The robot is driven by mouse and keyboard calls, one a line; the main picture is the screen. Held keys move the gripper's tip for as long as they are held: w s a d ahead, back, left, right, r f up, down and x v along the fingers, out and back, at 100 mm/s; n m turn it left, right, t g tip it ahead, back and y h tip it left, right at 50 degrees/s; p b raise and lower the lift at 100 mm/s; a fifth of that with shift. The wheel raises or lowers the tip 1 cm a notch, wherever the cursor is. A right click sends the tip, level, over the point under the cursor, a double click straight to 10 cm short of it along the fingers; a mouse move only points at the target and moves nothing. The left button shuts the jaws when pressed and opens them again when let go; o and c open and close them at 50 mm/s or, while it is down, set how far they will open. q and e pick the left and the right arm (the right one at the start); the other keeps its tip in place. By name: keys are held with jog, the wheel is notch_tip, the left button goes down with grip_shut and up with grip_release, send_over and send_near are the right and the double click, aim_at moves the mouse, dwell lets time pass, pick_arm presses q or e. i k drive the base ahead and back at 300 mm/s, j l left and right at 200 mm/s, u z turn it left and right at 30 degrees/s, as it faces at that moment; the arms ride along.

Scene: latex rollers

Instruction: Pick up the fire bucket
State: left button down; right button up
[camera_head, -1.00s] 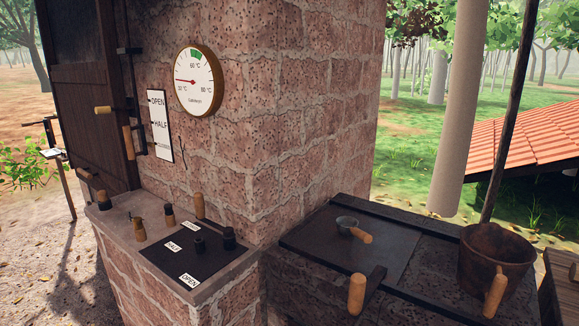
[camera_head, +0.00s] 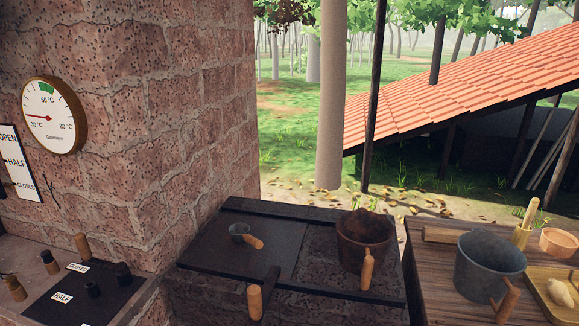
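Two buckets are in the head view, and I cannot tell for sure which one is the fire bucket. A dark rusty-brown bucket (camera_head: 365,235) with a wooden handle stands upright on the right part of the dark stone and metal top. A grey metal bucket (camera_head: 484,270) with a wooden handle stands on the wooden table (camera_head: 437,262) at the right. Neither of my grippers is in view.
A small metal dipper (camera_head: 239,233) with a wooden handle lies on the dark plate (camera_head: 206,256). A stone block wall (camera_head: 182,110) with a dial rises at the left. A tray (camera_head: 538,292), a bowl (camera_head: 560,243) and a mortar-like wooden piece (camera_head: 522,236) crowd the table.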

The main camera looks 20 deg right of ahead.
aim_at(487, 265)
jog(key=z, duration=2)
